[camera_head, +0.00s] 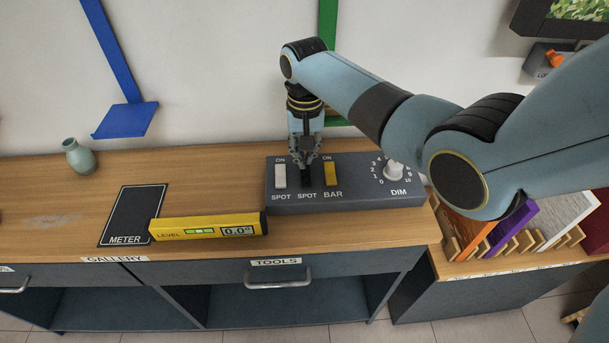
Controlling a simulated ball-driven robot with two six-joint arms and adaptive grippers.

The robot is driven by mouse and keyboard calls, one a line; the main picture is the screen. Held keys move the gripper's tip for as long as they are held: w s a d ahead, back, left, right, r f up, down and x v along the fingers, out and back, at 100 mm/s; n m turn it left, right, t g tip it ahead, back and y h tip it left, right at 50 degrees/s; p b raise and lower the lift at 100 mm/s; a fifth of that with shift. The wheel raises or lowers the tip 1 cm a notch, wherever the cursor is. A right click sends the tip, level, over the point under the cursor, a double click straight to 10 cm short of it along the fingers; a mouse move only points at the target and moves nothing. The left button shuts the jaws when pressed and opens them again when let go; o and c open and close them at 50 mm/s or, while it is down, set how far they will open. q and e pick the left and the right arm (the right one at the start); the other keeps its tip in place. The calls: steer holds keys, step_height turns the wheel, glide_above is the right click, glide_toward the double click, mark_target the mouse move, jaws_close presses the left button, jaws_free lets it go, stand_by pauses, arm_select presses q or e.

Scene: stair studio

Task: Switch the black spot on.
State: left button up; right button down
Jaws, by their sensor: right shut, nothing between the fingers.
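The grey switch box (340,203) stands on the wooden counter. It carries a white SPOT rocker (280,175), a black SPOT rocker (306,182) in the middle and a yellow BAR rocker (330,174), with a white DIM knob (393,171) at the right. My right gripper (305,169) points down, shut and empty, right over the black rocker. Its fingertips hide the rocker's upper part, and I cannot tell whether they touch it or which way it is tipped. My left gripper is out of view.
A yellow level (205,227) lies left of the box, near a black METER mat (122,228). A green vase (78,157) stands at the back left. A rack of coloured panels (512,228) is at the right. Blue and green brackets hang on the wall.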

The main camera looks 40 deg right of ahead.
steer(key=shift+s+f+b, duration=0.1)
steer(key=shift+f+b, duration=0.45)
steer(key=shift+f, duration=0.35)
stand_by(0.3)
step_height(320, 180, up, 7)
steer(key=p, duration=0.8)
stand_by(0.3)
